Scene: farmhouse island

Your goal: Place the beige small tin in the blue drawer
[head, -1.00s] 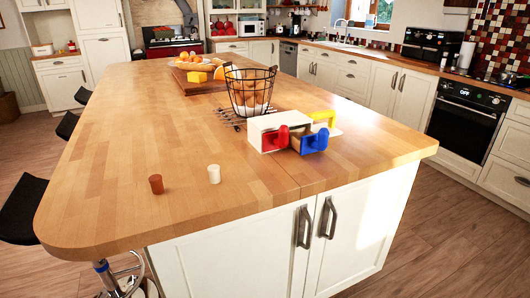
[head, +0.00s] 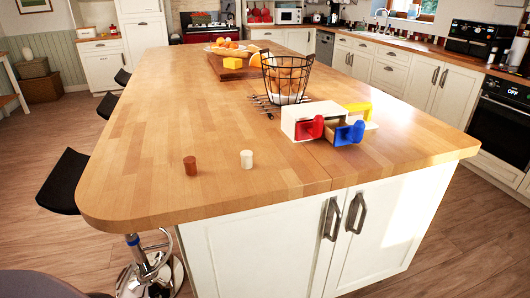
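The beige small tin (head: 247,159) is a pale cream cylinder standing upright on the wooden island top (head: 215,110), near its front edge. A small white drawer box (head: 300,120) stands farther back and to the right. The blue drawer (head: 350,133) is at its right front and appears pulled out, with some of its inside showing. A red drawer front (head: 310,128) is to its left. Neither of my grippers is in view.
A brown cylinder (head: 190,166) stands left of the tin. A wire basket of round orange-brown items (head: 286,80) and a cutting board (head: 235,68) with food stand behind. Dark stools (head: 64,182) line the left side. The island's front left is clear.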

